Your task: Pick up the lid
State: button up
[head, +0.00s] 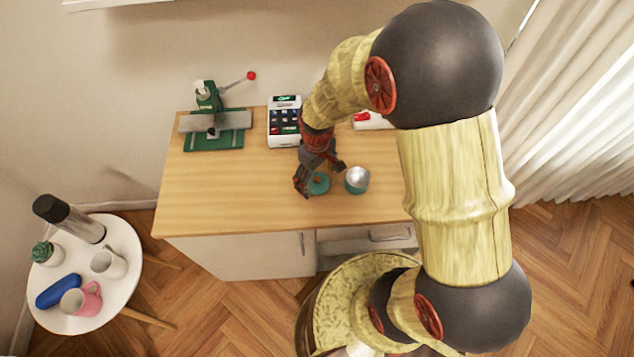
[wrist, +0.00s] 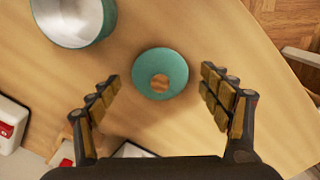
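The lid (wrist: 175,62) is a round teal disc with a small tan, wood-coloured centre. It lies on the wooden table, and in the head view it shows (head: 319,186) partly below my gripper (head: 320,174). In the wrist view my gripper (wrist: 160,80) is open, with one finger to the left of the lid and one to the right. There is a gap on both sides, and nothing is held. A teal container with a pale grey inside (head: 357,180) stands open just right of the lid. It shows at the top left of the wrist view (wrist: 98,30).
The wooden table (head: 210,195) is bare on its left front. Behind stand a green press-like tool (head: 213,140), a white boxed device (head: 284,128) and a white item with red (head: 372,121). A round side table (head: 122,285) with cups and a bottle is at far left.

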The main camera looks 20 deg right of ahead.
aim_at(317, 180)
jog(key=shift+c, duration=1.2)
jog(key=c, duration=0.8)
jog(key=shift+o, duration=0.2)
jog(key=shift+r, duration=0.45)
jog(key=r+p, duration=0.2)
jog(key=r, duration=0.1)
jog(key=shift+s+a+r, duration=0.1)
jog(key=shift+s+r, duration=0.2)
jog(key=shift+s, duration=0.05)
jog(key=s+a+r+p, duration=0.2)
jog(key=s+r+p, duration=0.2)
jog(key=s+r, duration=0.4)
jog(key=s, duration=0.5)
jog(key=shift+a+r, duration=0.3)
jog(key=shift+a, duration=0.05)
